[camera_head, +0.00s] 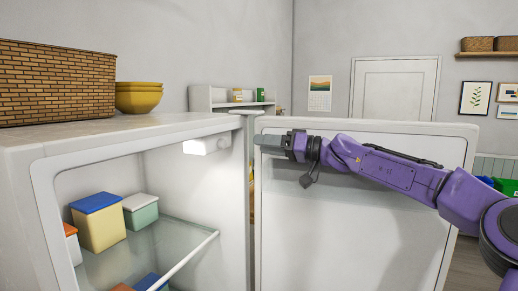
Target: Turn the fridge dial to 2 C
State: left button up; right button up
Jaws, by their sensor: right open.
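The white fridge (130,133) stands at the left with its door (350,240) swung open to the right. A small white box with a round knob (207,145) is fixed high on the inner right wall; it looks like the dial housing. Its marks are too small to read. My right gripper (262,142) reaches in from the right, in front of the open door's top, with its fingertips pointing left toward the dial. It is open and empty, a short gap to the right of the dial. My left gripper is not in view.
Lidded containers (98,222) stand on the fridge's glass shelf (175,245). A woven basket (57,85) and yellow bowls (138,97) sit on top of the fridge. The space between dial and gripper is clear except for the fridge's side edge.

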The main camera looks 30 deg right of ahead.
aim_at(224, 144)
jog(key=w+a+n+h+p, duration=0.1)
jog(key=w+a+p, duration=0.1)
jog(key=w+a+n+t+p, duration=0.1)
jog(key=w+a+p, duration=0.1)
jog(key=w+a+h+p, duration=0.1)
jog(key=w+a, duration=0.2)
jog(key=shift+w+a+f+n+t+h+p, duration=0.1)
jog(key=shift+f+n+t+h+p, duration=0.1)
jog(key=shift+n+t+h+p, duration=0.15)
jog(key=shift+w+a+f, duration=0.1)
jog(key=shift+w+a, duration=0.15)
jog(key=shift+w, duration=0.05)
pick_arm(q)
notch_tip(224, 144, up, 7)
pick_arm(e)
grip_shut()
